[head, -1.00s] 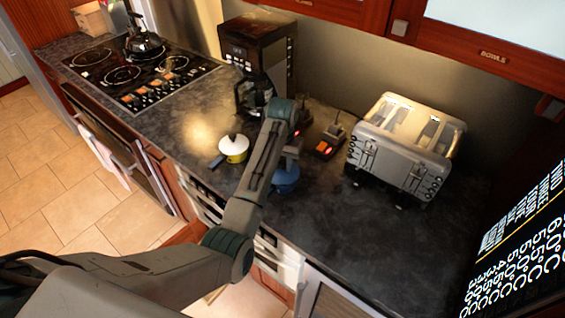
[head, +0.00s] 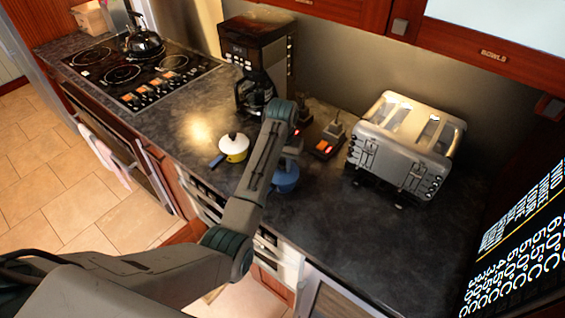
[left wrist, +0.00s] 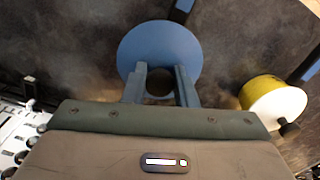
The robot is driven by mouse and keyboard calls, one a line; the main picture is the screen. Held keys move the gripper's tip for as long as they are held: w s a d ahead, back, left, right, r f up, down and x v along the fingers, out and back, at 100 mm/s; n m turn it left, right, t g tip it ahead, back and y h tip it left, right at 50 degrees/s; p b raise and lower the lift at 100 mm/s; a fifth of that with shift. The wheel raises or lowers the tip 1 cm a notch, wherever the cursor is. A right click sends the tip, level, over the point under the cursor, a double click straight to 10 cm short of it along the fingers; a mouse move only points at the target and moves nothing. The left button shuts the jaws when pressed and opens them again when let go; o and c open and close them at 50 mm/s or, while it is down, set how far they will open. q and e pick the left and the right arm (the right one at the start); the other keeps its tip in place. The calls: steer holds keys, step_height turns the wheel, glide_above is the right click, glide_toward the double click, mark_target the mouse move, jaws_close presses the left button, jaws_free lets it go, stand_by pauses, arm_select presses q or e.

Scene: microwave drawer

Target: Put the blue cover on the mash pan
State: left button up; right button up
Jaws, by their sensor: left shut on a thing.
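The blue cover (left wrist: 158,40) is a round disc in the left wrist view. My left gripper (left wrist: 160,72) is shut on it near its centre, with a dark round part, seemingly its knob, between the fingers. A dark blue handle (left wrist: 181,11) sticks out past the disc's far edge, seemingly from a pan beneath. In the head view my left gripper (head: 289,160) is directly above a blue round shape (head: 286,182) on the counter. The arm partly hides it, and I cannot tell cover from pan or whether they touch. My right gripper is not in view.
A yellow pan (head: 236,156) with a white lid stands left of the blue shape, its handle pointing left. A toaster (head: 400,150) stands to the right, a coffee maker (head: 258,55) behind and the hob (head: 140,75) far left. The front right counter is clear.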

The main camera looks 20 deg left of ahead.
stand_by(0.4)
arm_select(q)
steer(key=o, duration=1.5)
